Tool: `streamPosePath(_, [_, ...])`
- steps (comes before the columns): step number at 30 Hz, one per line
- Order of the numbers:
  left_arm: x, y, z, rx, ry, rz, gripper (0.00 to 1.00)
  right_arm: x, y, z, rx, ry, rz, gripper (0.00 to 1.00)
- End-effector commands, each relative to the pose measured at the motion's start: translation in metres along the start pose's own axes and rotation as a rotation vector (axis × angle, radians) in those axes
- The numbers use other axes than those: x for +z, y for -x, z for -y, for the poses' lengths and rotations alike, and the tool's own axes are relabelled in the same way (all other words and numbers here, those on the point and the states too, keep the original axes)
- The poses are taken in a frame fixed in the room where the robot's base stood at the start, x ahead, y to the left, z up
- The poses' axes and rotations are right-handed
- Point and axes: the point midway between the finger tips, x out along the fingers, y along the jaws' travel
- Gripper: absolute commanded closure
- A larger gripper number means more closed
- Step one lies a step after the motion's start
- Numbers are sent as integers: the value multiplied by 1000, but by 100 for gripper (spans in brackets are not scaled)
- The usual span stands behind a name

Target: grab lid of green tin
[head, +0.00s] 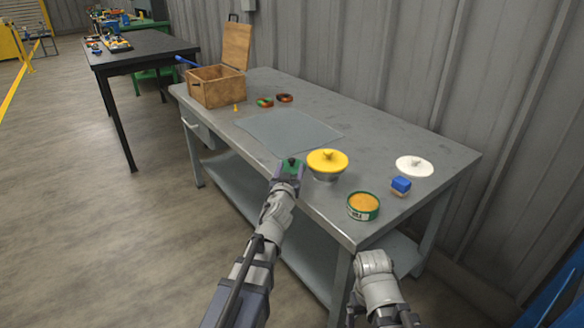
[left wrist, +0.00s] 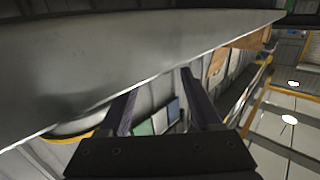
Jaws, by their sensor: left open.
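A green lid with a dark knob (head: 291,163) shows at the front edge of the grey table, right at my left gripper (head: 288,172). The gripper is open, with its fingers close by the lid; I cannot tell whether they touch it. An open green tin (head: 363,207) with orange contents stands at the near right corner. In the left wrist view my two fingers (left wrist: 162,108) are spread. A large grey surface fills the top there, and the lid is not clearly seen. My right gripper is not in view; only part of that arm shows.
A grey mat (head: 288,132), two small rings and an open wooden box (head: 217,88) are further left on the table (head: 390,140).

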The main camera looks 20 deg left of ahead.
Motion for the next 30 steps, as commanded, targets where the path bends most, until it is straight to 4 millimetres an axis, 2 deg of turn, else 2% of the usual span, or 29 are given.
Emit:
streamPosePath(5, [-2,-15,2,-1,0,0,35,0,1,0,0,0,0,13])
streamPosePath(12, [-3,-50,4,-1,0,0,35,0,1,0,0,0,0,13])
streamPosePath(20, [-3,-51,4,-1,0,0,35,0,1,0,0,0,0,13])
streamPosePath(30, [-3,-51,4,-1,0,0,73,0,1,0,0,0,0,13])
